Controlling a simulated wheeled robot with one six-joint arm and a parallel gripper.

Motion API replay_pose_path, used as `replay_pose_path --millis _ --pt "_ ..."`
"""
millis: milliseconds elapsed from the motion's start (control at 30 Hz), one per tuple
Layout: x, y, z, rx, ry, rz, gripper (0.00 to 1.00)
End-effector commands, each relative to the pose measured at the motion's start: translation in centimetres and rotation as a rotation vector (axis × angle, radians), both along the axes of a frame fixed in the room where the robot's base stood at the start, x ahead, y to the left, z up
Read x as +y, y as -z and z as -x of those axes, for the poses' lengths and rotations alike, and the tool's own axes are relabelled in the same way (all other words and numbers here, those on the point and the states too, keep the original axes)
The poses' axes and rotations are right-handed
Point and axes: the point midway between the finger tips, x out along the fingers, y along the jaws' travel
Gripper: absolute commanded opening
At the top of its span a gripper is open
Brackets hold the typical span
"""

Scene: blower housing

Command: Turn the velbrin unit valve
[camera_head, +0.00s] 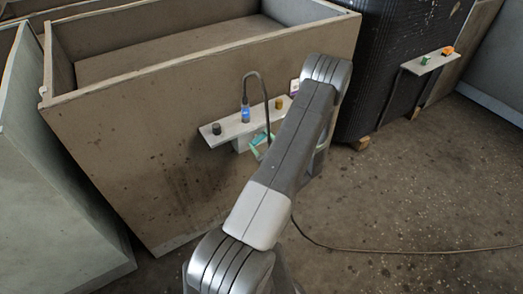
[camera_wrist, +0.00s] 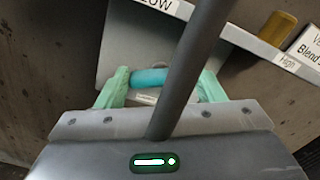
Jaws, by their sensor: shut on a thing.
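In the wrist view a blue bar, which looks like the valve's handle (camera_wrist: 148,79), lies crosswise between the two green fingers of my gripper (camera_wrist: 163,76). The gripper is shut on it. A dark hose crosses close in front and hides part of the bar. Labels reading "LOW" (camera_wrist: 157,4) and "High" (camera_wrist: 288,63) show on the pale edge above. In the head view my gripper (camera_head: 260,143) is just below and in front of the wall shelf (camera_head: 236,126), partly hidden by my arm. The handle cannot be made out there.
The shelf carries a dark knob (camera_head: 216,128), a blue fitting (camera_head: 245,114) with a looping black hose (camera_head: 262,82), and a yellow-brown piece (camera_head: 279,103). A second shelf (camera_head: 428,64) holds green and orange pieces at right. A cable (camera_head: 400,251) lies on the floor.

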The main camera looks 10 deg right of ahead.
Motion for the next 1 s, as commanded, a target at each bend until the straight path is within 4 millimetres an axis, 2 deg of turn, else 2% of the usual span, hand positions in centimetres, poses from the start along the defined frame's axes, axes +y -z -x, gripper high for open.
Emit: replay_pose_path --millis 33,600,1000 --pt "0.02 0.87 -0.03 -0.019 -0.001 0.044 0.39" --pt "0.25 1.07 0.07 -0.190 -0.002 0.519 0.39" --pt "0.31 0.91 0.10 -0.283 -0.001 0.778 0.39"
